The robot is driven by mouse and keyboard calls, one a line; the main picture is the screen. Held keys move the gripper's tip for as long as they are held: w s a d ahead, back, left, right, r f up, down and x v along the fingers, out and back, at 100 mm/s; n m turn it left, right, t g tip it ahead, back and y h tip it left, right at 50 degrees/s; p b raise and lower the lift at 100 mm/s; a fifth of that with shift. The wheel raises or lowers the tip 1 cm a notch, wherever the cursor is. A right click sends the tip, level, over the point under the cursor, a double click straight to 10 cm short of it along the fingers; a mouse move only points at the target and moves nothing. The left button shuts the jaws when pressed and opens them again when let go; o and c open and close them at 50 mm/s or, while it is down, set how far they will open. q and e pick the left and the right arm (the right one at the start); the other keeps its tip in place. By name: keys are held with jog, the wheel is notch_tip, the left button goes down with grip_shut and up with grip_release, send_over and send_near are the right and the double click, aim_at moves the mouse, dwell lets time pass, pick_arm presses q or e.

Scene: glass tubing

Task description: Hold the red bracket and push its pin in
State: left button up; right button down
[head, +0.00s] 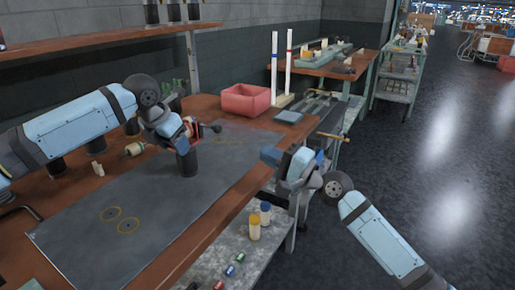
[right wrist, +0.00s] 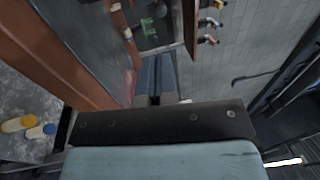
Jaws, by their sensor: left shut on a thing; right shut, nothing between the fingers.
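The red bracket (head: 193,126) is in the head view, just above a short black cylinder (head: 186,162) on the grey mat. My left gripper (head: 189,128) is shut on the bracket and covers much of it. A dark rod with a round knob (head: 214,127) sticks out to the right of the bracket; I cannot tell for sure that it is the pin, or how deep it sits. My right gripper (head: 268,155) is shut and empty by the bench's right edge, apart from the bracket. Its closed fingers show in the right wrist view (right wrist: 155,98).
The grey mat (head: 75,235) has yellow ring marks and much free room. A red bin (head: 246,99), a small blue-grey tray (head: 288,117) and two white posts (head: 289,62) stand at the bench's far end. Yellow and blue-capped bottles (head: 254,225) are on a lower shelf.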

aim_at(219, 132)
jog(key=x, duration=1.1)
jog(key=shift+w+a, duration=0.4)
jog(key=shift+a, duration=0.1)
jog(key=x, duration=0.3)
jog(key=shift+a+f, duration=0.25)
pick_arm(q)
jog(key=shift+d, duration=0.1)
pick_arm(e)
jog(key=shift+d, duration=0.1)
jog(key=shift+s+d+f, duration=0.15)
jog(key=shift+d, duration=0.05)
jog(key=v, duration=1.3)
